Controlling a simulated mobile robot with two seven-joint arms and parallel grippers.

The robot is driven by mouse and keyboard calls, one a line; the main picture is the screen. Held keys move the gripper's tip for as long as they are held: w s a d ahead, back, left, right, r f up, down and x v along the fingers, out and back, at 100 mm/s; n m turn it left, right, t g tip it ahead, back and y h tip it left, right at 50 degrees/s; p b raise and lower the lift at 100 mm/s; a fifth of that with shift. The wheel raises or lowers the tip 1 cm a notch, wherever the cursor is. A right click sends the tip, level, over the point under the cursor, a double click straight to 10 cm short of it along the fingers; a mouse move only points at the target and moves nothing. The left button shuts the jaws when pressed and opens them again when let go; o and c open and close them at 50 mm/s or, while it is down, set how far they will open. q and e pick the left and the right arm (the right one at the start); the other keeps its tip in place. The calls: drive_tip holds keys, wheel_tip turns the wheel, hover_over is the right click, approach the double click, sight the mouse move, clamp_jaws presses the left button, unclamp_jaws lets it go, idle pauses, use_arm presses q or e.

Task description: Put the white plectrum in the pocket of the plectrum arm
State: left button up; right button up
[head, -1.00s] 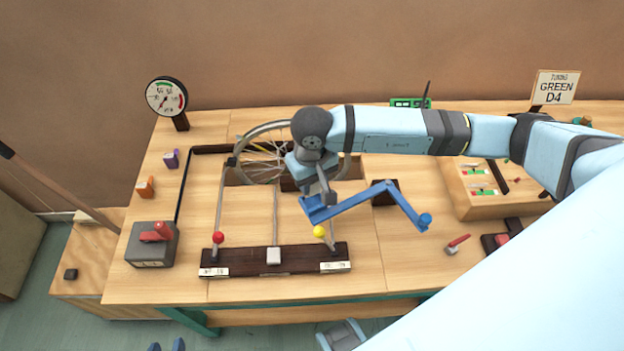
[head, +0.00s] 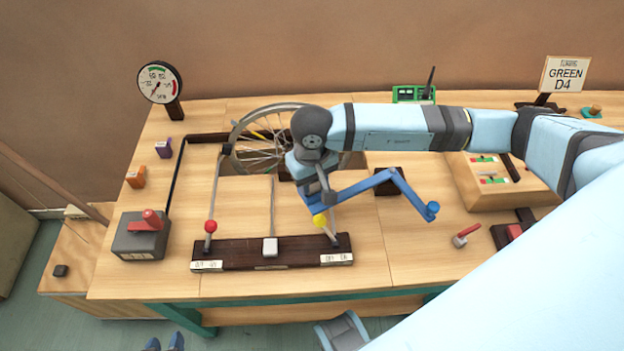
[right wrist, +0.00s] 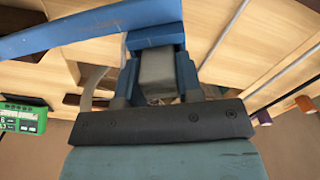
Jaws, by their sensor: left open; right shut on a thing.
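My right gripper (head: 318,197) hangs over the pocket end of the blue plectrum arm. It is shut on a pale grey-white block, the white plectrum (right wrist: 157,68), between blue sides in the right wrist view. The plectrum arm (head: 362,184) is an angled blue bar with a round knob at its right end; it also shows in the right wrist view (right wrist: 70,30). The pocket is mostly hidden by the gripper, so I cannot tell how deep the plectrum sits. My left gripper (head: 164,344) is open at the bottom edge, apart from the table; only its tips show.
A spoked wheel (head: 262,150) stands behind the gripper. A dark wooden base (head: 225,258) carries levers with a red knob (head: 210,227) and a yellow knob (head: 319,221). A grey switch box (head: 138,240) is at left.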

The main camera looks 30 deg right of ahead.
drive_tip(key=shift+s+f, duration=0.1)
drive_tip(key=shift+f, duration=0.1)
drive_tip(key=o, duration=1)
use_arm(q)
drive_tip(key=shift+a+f, duration=0.15)
drive_tip(key=shift+a, duration=0.2)
use_arm(e)
drive_tip(key=shift+a, duration=0.1)
drive_tip(key=shift+f, duration=0.1)
use_arm(q)
drive_tip(key=shift+d, duration=0.1)
use_arm(e)
drive_tip(key=shift+r, duration=7.2)
